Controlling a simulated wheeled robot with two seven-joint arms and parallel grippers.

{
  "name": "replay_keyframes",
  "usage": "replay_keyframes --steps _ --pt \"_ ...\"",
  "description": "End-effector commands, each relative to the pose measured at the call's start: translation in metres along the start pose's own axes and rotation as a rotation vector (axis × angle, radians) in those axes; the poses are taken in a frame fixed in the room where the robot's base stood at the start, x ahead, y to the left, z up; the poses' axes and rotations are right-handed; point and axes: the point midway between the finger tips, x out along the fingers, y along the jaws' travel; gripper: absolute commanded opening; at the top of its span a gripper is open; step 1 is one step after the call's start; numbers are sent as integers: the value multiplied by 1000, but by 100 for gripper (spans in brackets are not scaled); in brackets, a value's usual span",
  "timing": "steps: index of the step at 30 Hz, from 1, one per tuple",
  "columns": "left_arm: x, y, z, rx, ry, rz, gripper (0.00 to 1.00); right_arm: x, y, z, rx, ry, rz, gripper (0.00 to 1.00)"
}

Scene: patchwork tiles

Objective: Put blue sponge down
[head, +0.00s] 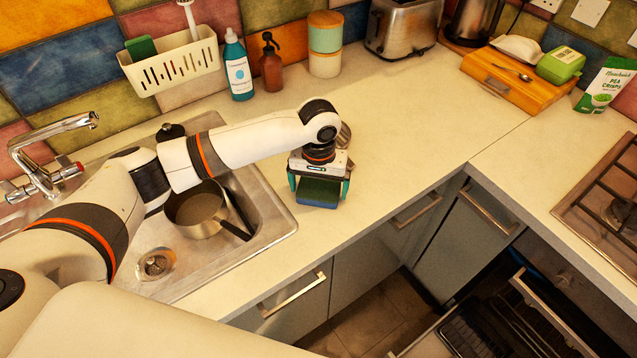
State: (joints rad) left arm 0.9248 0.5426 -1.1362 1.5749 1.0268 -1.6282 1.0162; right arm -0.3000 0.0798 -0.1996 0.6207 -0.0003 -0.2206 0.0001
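The blue sponge (317,197), with a green upper layer, is between the two fingers of my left gripper (319,188). The fingers press against its two ends, and the sponge lies flat with its blue side down. It is over the worktop (400,130), near the front edge, just right of the sink. Whether its underside touches the worktop cannot be told from this view. My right gripper is out of view.
The steel sink (262,190) at left holds a pan (197,212). The worktop right of the gripper is clear. An open drawer or appliance (500,320) is below.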

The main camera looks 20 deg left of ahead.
Motion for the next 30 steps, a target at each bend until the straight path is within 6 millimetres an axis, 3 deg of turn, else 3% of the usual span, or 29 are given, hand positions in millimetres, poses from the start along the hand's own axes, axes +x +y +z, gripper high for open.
replay_keyframes --steps 11,24,30 --pt "-10 0 1 1 -3 -1 100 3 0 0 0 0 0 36" --pt "-97 0 1 1 -4 -1 100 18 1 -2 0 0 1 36" --pt "-119 -1 0 0 -1 0 100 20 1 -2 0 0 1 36"
